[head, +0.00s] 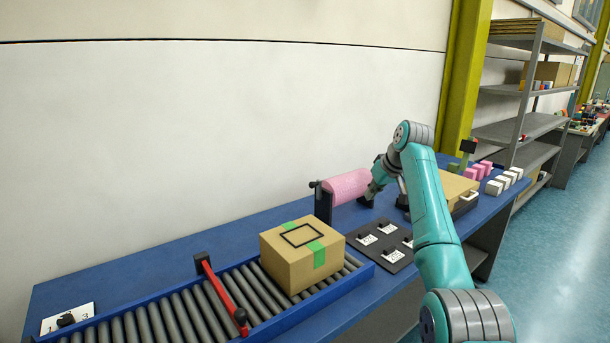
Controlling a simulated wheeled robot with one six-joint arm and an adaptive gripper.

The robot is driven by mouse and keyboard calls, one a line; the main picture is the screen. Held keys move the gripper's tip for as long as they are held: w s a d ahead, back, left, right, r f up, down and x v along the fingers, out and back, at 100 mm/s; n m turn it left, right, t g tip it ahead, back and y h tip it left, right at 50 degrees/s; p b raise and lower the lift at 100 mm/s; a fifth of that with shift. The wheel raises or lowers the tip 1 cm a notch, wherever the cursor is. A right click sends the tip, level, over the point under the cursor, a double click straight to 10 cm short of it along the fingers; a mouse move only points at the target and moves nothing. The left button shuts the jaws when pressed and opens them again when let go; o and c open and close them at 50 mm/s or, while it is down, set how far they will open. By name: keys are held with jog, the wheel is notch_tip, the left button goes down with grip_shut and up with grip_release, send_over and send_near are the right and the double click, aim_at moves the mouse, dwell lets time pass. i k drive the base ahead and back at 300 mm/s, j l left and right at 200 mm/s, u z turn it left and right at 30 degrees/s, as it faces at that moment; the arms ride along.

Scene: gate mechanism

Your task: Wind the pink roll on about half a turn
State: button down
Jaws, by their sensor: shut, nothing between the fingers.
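The pink roll (346,186) lies sideways on a dark stand (323,205) on the blue table, close to the wall. A small dark knob or shaft end (313,184) sticks out at the stand's left side. My arm reaches over from the right. My gripper (370,198) is at the right end of the roll, small and partly hidden by my own wrist. It looks shut and empty. I cannot tell whether it touches the roll or its stand.
A cardboard box (301,256) with green tape sits on the roller conveyor (180,310), right of a red bar gate (220,293). A dark board with white labels (383,241) lies in front of the roll. Pink and white blocks (497,184) stand at the right.

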aim_at(346, 187)
jog(key=i+j, duration=0.75)
jog(key=i, duration=0.25)
